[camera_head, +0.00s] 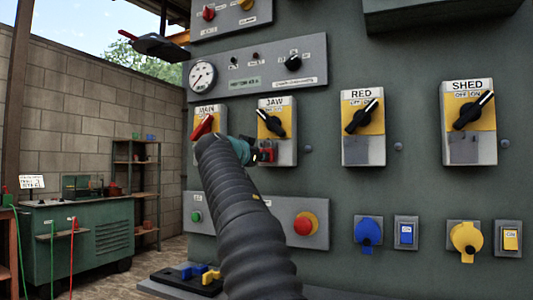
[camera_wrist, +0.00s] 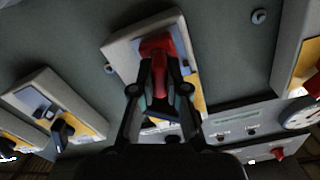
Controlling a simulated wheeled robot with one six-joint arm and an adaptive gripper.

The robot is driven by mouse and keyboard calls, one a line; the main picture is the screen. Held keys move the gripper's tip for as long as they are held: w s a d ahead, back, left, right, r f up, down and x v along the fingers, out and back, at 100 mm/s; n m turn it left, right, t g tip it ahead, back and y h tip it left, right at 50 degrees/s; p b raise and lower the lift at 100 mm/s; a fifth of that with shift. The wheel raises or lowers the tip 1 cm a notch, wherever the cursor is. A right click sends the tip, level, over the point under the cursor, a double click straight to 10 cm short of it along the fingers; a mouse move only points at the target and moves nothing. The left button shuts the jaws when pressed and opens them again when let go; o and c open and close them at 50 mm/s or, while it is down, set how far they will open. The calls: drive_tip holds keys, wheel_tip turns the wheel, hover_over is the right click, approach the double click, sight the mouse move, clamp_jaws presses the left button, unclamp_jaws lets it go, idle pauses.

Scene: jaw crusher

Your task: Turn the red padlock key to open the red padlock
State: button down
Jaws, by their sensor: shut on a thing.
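The red padlock (camera_head: 267,154) hangs at the lower part of the JAW switch plate (camera_head: 288,155), below its black knob (camera_head: 271,123). In the wrist view the padlock (camera_wrist: 157,47) sits just beyond my fingertips, against the plate. My gripper (camera_head: 251,152) is at the left side of the padlock in the head view. In the wrist view my gripper (camera_wrist: 160,90) is shut on a narrow red piece, the red padlock key (camera_wrist: 160,76), close against the padlock. The keyway and the shackle are hidden, so I cannot tell whether the padlock is open.
The MAIN switch with a red handle (camera_head: 203,127) is close to the left of my gripper. The RED (camera_head: 362,127) and SHED (camera_head: 469,122) switches are to the right. A red push button (camera_head: 304,224) is below. A black tray (camera_head: 185,284) stands low in front.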

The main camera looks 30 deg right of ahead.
drive_tip(key=shift+f, duration=0.1)
drive_tip(key=shift+d+m+b, duration=0.1)
drive_tip(key=shift+m+b, duration=0.5)
drive_tip(key=shift+m, duration=0.3)
drive_tip(key=shift+m+b, duration=0.3)
drive_tip(key=shift+m, duration=0.7)
drive_tip(key=shift+w+f+m+b, duration=0.1)
drive_tip(key=shift+m+b, duration=0.35)
drive_tip(key=shift+m, duration=1.45)
